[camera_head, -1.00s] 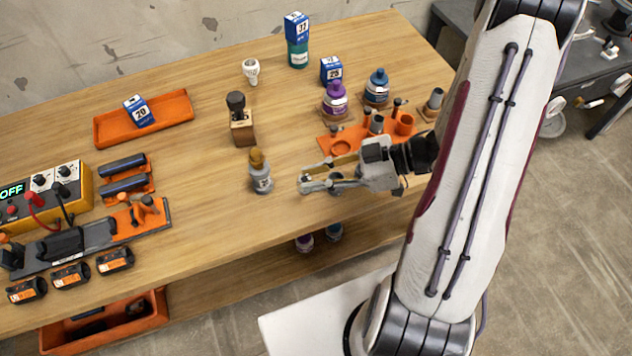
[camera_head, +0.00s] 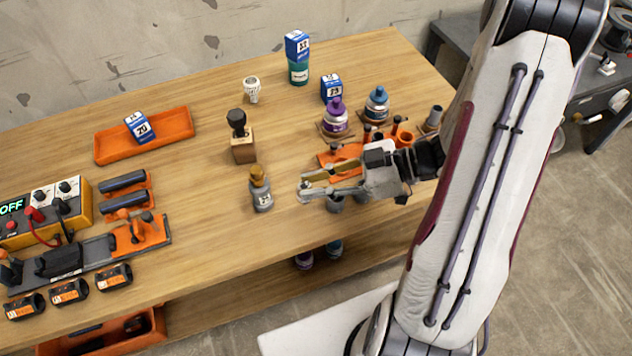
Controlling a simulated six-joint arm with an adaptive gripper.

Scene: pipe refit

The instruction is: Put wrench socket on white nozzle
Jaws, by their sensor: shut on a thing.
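The white nozzle (camera_head: 252,89) stands upright on the wooden bench, toward the back middle. My gripper (camera_head: 304,188) is over the front right part of the bench, right of and nearer than the nozzle, and well apart from it. Its fingers close at the tips on a small grey piece, which I take to be the wrench socket (camera_head: 305,184). The fingers hide most of it, so its shape and tilt are unclear. Grey cylindrical pieces (camera_head: 335,204) show just below the gripper, partly hidden by it.
A grey bottle with a brown top (camera_head: 261,190) stands left of my gripper. A wooden block with a black knob (camera_head: 241,140) stands between it and the nozzle. Purple (camera_head: 335,117) and blue (camera_head: 376,104) bottles and an orange holder (camera_head: 338,157) lie beyond the gripper.

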